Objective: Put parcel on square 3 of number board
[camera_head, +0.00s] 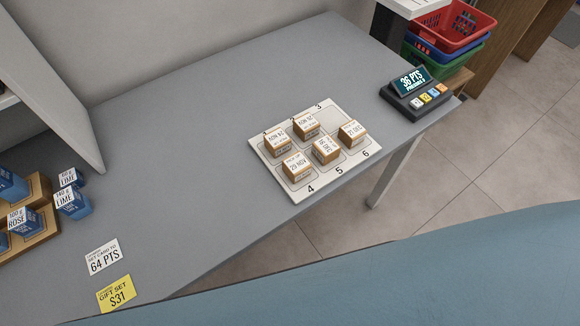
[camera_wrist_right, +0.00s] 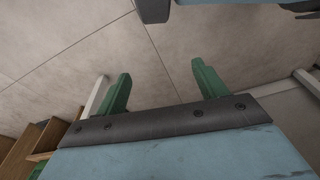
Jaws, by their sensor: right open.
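The number board (camera_head: 257,146) is a white plate on the grey counter, with printed numbers 3, 4, 5 and 6 readable. Square 3 (camera_head: 322,118), at the far right corner, is bare. Small brown parcels with white date labels stand on the other squares: two in the back-left part (camera_head: 277,143) (camera_head: 306,126), one on square 4 (camera_head: 297,167), one on square 5 (camera_head: 325,150) and one on square 6 (camera_head: 352,134). My right gripper (camera_wrist_right: 162,84) has green fingers apart and empty, above floor tiles in the wrist view. My left gripper is out of view.
A points terminal (camera_head: 418,94) reading 36 PTS stands near the counter's right end. Stacked baskets (camera_head: 445,30) are beyond it. Blue boxes on wooden stands (camera_head: 38,232) and two cards (camera_head: 104,258) (camera_head: 117,294) are at left. The counter's middle is clear.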

